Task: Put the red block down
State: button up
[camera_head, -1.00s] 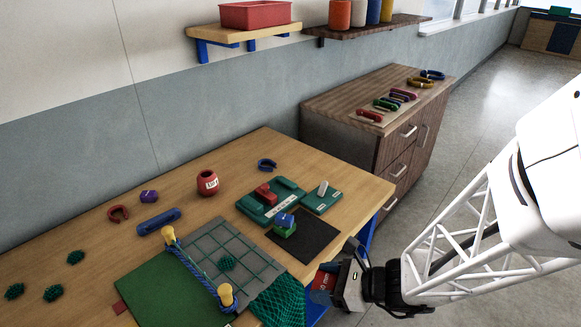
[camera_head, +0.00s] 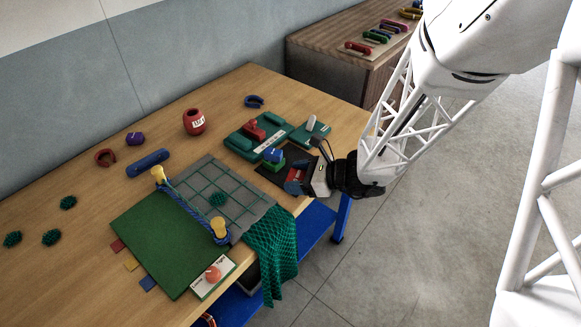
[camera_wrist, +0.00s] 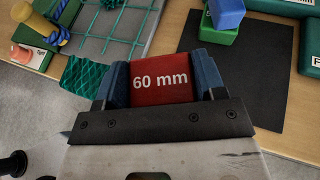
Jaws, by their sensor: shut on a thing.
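The red block, marked "60 mm" (camera_wrist: 160,79), is held between the two blue fingers of my gripper (camera_wrist: 162,85) in the wrist view. In the head view my gripper (camera_head: 296,182) is at the table's front right, beside the dark mat (camera_head: 270,174); the block there is mostly hidden by the gripper. In the wrist view the black mat (camera_wrist: 258,88) lies just right of the block, and a green block (camera_wrist: 215,36) with a blue block (camera_wrist: 226,12) on it stands beyond the fingers. I cannot tell whether the red block touches the table.
A green fixture (camera_head: 244,143) with a red piece stands behind the mat. To the left are a grey grid board (camera_head: 200,190), a green board (camera_head: 155,243) and a green net (camera_head: 272,245) hanging over the front edge.

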aim_at(292, 168)
jog(key=shift+w+a+f, duration=0.1)
jog(key=shift+w+a, duration=0.15)
jog(key=shift+w, duration=0.75)
jog(key=shift+w+a+f, duration=0.1)
jog(key=shift+w+a, duration=0.1)
jog(key=shift+w, duration=0.75)
jog(key=shift+f, duration=0.15)
jog(key=shift+f, duration=1.6)
jog(key=shift+f, duration=0.15)
jog(key=o, duration=1)
jog(key=shift+c, duration=0.2)
jog(key=shift+d+r, duration=0.1)
jog(key=shift+r, duration=0.1)
